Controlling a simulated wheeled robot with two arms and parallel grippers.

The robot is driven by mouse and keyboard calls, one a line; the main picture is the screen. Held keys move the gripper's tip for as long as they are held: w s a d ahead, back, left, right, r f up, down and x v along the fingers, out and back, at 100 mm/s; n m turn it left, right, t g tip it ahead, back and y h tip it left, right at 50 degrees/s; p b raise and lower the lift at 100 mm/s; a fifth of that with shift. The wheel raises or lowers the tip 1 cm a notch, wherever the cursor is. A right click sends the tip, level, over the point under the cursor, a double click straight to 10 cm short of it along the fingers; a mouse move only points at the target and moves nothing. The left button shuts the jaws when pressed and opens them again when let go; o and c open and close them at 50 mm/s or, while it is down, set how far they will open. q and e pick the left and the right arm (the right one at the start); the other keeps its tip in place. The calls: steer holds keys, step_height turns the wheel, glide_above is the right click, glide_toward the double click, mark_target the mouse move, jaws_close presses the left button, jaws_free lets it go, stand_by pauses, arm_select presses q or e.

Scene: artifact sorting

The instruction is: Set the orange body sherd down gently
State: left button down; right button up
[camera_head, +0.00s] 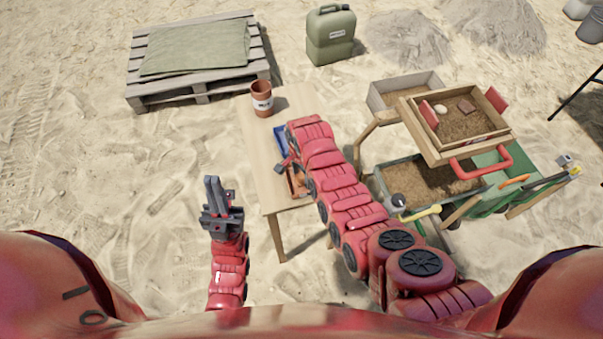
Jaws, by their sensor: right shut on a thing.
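My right arm reaches over the wooden table (277,202). My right gripper (281,166) is low over the tabletop, between a blue tray (280,140) and an orange tray (291,184). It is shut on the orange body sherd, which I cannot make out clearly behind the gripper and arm. Whether the sherd touches a surface is hidden. My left gripper (212,183) is over the sand, left of the table, with no object visible in it. Its fingers look close together, but their gap is unclear.
A terracotta pot (262,98) with a white label stands at the table's far end. Right of my arm are a wooden sieve (459,150) and a sand-filled box (425,182). A pallet (190,96) and a green jerrycan (331,40) stand behind. The sand at left is clear.

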steer(key=shift+f, duration=0.2)
steer(key=o, duration=1.3)
steer(key=shift+o, duration=0.2)
steer(key=shift+r, duration=0.25)
